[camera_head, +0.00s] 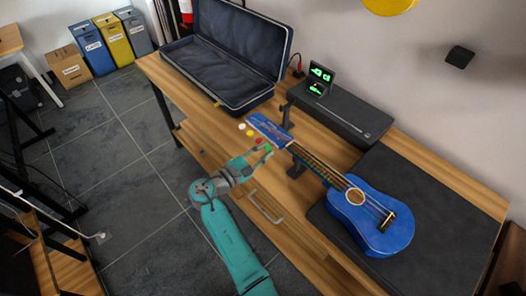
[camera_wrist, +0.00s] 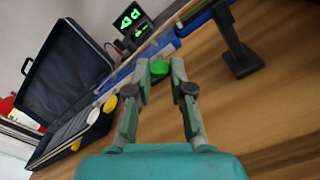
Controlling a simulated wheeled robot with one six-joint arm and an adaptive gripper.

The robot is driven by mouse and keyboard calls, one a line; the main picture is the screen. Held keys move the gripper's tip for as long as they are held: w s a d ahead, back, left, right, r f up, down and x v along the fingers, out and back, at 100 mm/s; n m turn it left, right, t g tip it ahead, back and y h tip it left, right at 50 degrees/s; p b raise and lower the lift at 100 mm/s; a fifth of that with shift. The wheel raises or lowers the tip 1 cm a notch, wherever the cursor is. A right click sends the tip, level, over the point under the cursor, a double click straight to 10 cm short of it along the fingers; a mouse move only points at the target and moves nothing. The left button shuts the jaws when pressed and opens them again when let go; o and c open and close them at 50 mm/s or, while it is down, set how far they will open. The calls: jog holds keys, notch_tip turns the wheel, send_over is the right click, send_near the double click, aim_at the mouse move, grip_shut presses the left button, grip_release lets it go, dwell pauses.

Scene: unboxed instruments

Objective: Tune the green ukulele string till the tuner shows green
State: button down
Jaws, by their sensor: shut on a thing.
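The blue ukulele (camera_head: 372,222) lies on the bench, its neck pointing to the upper left and its headstock (camera_head: 268,128) near the bench's front edge. The green tuning peg (camera_head: 267,148) is at the side of the headstock. It also shows in the wrist view (camera_wrist: 159,69), between the fingertips of my gripper (camera_wrist: 160,72). My gripper (camera_head: 262,156) is shut on this peg. The tuner (camera_head: 320,78) stands upright on a dark box behind the headstock. Its screen (camera_wrist: 130,17) shows green lit marks; I cannot read them.
An open dark case (camera_head: 235,52) lies on the bench at the left. White, yellow and red pegs (camera_head: 250,133) line the headstock beside the green one. Dark stands (camera_wrist: 235,52) hold the neck close to my gripper. A dark mat (camera_head: 445,205) lies under the body.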

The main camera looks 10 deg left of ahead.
dwell(0.4)
jog(key=c, duration=1.3)
grip_release()
jog(key=v, duration=1.2)
jog(key=shift+a, duration=0.1)
